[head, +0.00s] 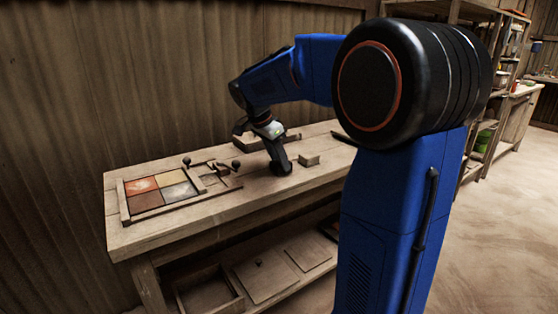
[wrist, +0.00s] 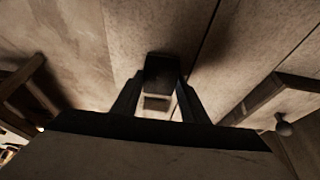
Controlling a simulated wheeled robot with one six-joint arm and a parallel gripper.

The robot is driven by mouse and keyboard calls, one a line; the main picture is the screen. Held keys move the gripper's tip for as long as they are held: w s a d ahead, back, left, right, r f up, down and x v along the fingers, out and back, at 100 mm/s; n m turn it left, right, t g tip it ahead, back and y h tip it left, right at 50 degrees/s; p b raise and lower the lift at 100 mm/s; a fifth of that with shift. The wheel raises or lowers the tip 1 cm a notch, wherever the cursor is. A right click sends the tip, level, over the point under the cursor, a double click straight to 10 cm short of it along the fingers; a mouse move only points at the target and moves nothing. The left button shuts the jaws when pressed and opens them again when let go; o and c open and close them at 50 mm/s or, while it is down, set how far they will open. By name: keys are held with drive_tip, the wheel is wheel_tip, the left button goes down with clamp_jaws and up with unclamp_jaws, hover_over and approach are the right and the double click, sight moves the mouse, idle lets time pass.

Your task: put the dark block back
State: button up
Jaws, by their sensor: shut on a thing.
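My gripper (wrist: 158,88) is shut on the dark block (wrist: 160,66), which sits between its two fingertips in the wrist view. In the head view my gripper (head: 279,162) points down at the middle of the wooden bench (head: 225,208). There the fingers and block merge into one dark shape, low over or at the bench top. I cannot tell whether the block touches the wood. A wooden frame (head: 122,203) with red, tan and brown tiles (head: 147,200) lies at the left of the bench, with dark round knobs (head: 236,163) near its right end.
A small pale wooden block (head: 309,159) sits on the bench just right of my gripper. A low wooden tray (head: 252,144) lies behind it. A lower shelf holds an open box (head: 210,294) and flat boards (head: 265,278). Bare bench top shows in front of my gripper.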

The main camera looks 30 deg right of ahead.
drive_tip(key=shift+f, duration=0.15)
drive_tip(key=o, duration=1.2)
drive_tip(key=v, duration=1.2)
drive_tip(key=s+a+f+n+t+y, duration=0.1)
drive_tip(key=s+a+f+n, duration=0.2)
drive_tip(key=s+f+n, duration=0.3)
drive_tip(key=s+a+f+n+t+y, duration=0.2)
drive_tip(key=s+a+f+n, duration=0.2)
drive_tip(key=s, duration=1)
drive_tip(key=s+a+f+n+t+y, duration=0.1)
drive_tip(key=s+a+f+n, duration=0.2)
drive_tip(key=s+f+n, duration=0.4)
drive_tip(key=shift+s+a+f+n+t+y, duration=0.1)
drive_tip(key=shift+s+f+n+t+y, duration=0.05)
drive_tip(key=shift+s+f, duration=0.6)
drive_tip(key=shift+s+a+f+n+t+y, duration=0.1)
drive_tip(key=shift+s+f+n+t+y, duration=0.05)
drive_tip(key=shift+s+f, duration=0.6)
drive_tip(key=shift+r, duration=0.1)
